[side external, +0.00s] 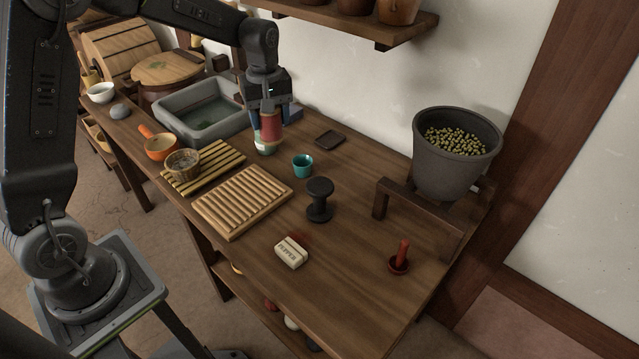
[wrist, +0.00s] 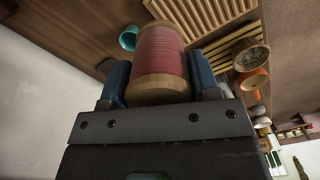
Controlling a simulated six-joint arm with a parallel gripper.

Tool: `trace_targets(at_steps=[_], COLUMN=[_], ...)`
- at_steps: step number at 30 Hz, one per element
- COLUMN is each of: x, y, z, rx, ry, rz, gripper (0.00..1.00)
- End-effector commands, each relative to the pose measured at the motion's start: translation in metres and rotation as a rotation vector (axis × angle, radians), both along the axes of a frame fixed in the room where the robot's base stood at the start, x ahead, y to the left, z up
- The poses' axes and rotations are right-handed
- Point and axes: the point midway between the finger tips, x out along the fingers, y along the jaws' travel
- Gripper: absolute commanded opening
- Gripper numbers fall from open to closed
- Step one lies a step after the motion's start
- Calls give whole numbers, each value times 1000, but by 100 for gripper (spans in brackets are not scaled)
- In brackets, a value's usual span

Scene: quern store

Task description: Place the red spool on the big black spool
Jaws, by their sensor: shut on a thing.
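My gripper (side external: 267,110) is shut on the red spool (side external: 271,127), which has red thread and pale wooden ends. In the wrist view the red spool (wrist: 160,55) stands between the blue fingers of my gripper (wrist: 160,80). The big black spool (side external: 319,200) stands upright on the table, to the right of and nearer than the held spool, with its flat top bare. The black spool is not seen in the wrist view.
A teal cup (side external: 302,166) stands between the held spool and the black spool. A grey pot (side external: 448,170) stands right on a wooden stand.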

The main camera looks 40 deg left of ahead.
Motion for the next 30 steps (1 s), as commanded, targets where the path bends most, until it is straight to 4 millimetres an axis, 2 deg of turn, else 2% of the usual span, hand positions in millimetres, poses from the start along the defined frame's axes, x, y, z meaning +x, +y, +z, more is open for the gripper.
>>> trace_targets(at_steps=[2, 4, 12, 18, 26, 30], x=[3, 7, 29, 43, 46, 46], y=[0, -8, -64, -93, -102, -102], z=[0, -6, -42, -61, -74, -95], rx=[0, 0, 0, 0, 0, 0], ry=[1, 4, 4, 1, 3, 3], rz=[-4, -7, -8, -5, -2, -2], gripper=[32, 32, 32, 32, 32, 32])
